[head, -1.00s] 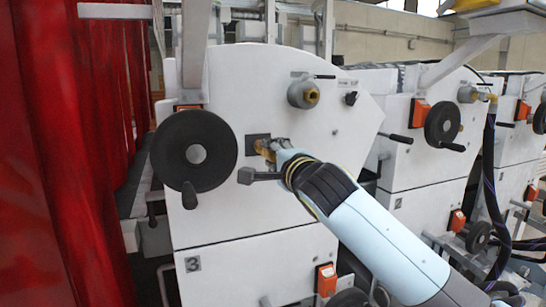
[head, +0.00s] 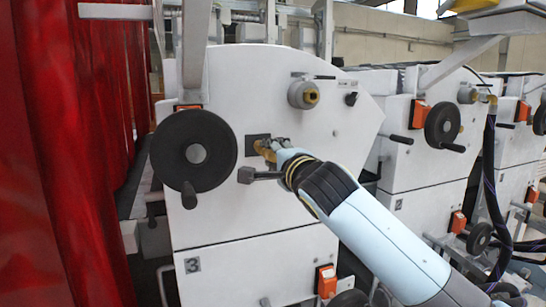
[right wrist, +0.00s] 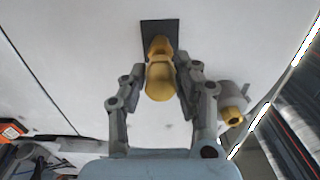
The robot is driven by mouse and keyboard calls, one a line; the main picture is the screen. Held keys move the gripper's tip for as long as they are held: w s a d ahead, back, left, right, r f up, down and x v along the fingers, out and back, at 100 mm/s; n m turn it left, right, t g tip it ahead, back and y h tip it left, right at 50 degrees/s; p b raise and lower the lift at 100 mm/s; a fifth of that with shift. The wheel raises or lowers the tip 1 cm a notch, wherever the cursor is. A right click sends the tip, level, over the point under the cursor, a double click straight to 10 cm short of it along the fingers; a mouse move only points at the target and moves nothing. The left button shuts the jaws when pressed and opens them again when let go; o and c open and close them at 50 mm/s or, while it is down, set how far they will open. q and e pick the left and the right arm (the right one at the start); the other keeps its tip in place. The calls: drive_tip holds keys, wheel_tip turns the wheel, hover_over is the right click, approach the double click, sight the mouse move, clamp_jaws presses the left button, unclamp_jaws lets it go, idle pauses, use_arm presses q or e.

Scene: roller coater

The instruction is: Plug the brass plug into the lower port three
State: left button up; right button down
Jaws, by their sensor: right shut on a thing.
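The brass plug (right wrist: 159,80) is gripped between the two fingers of my right gripper (right wrist: 155,88) in the right wrist view. Its far end lies over a dark square plate (right wrist: 150,28) on the white machine panel; whether it is inside an opening there cannot be told. In the head view my right gripper (head: 278,148) is at the same dark plate (head: 251,142), with the brass plug (head: 263,148) partly hidden by the fingers. The panel below carries the number 3 (head: 193,265). My left gripper is not in view.
A black handwheel (head: 193,150) stands left of the plate, and a dark lever (head: 258,175) sits just below it. A grey fitting with a brass centre (head: 304,95) is above right. Red curtains (head: 65,150) hang at the left. More machine units stand at the right.

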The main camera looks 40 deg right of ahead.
drive_tip(key=shift+b+x, duration=0.55)
drive_tip(key=shift+x, duration=0.75)
idle(0.4)
drive_tip(key=c, duration=0.9)
unclamp_jaws()
drive_tip(key=v, duration=1.2)
